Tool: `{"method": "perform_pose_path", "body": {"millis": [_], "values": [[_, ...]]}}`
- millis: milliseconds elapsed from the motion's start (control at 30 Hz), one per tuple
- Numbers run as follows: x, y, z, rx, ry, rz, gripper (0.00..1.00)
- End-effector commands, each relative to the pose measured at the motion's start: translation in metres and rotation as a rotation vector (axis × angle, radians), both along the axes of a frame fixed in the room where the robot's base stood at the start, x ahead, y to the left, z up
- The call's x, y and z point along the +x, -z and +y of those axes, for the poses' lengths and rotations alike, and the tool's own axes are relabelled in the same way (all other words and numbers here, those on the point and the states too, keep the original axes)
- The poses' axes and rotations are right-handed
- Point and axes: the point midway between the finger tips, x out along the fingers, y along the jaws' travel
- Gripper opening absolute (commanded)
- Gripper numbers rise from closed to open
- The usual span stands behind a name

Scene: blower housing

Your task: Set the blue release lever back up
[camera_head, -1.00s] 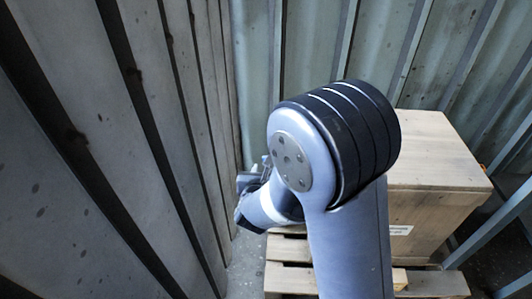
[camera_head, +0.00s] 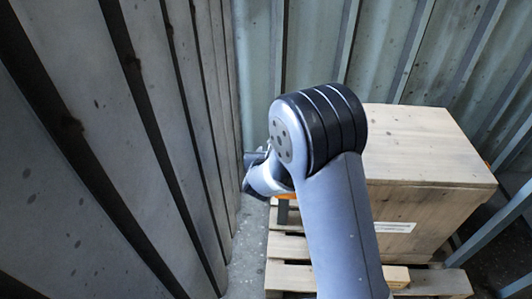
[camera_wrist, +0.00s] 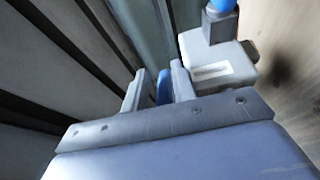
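In the wrist view, my gripper (camera_wrist: 160,88) has its two grey fingers apart. A narrow blue piece (camera_wrist: 163,88) shows between them, close to the right finger, with a gap to the left one. Whether it touches a finger is unclear. A blue rounded end (camera_wrist: 223,5) on a dark grey stem shows at the top edge, by a light grey housing (camera_wrist: 217,66) with a white label. I cannot tell for sure which blue part is the release lever. In the head view, my gripper (camera_head: 256,161) is small beyond my arm, and no blue lever shows there.
A wooden crate (camera_head: 430,146) sits on a pallet (camera_head: 290,276) at the right. An orange part (camera_head: 284,197) shows partly behind my arm. A ribbed metal wall (camera_head: 170,150) runs close along the left. Free floor (camera_head: 247,265) is a narrow strip between wall and pallet.

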Motion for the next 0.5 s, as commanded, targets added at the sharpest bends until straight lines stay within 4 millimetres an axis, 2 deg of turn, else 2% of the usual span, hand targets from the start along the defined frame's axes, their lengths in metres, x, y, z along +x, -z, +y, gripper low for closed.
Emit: {"method": "perform_pose_path", "body": {"millis": [67, 333, 500], "values": [[-0.0002, -0.0001, 0.0001, 0.000, 0.000, 0.000, 0.22], [-0.0004, -0.0002, 0.0001, 0.000, 0.000, 0.000, 0.00], [-0.0004, -0.0001, 0.0001, 0.000, 0.000, 0.000, 0.00]]}}
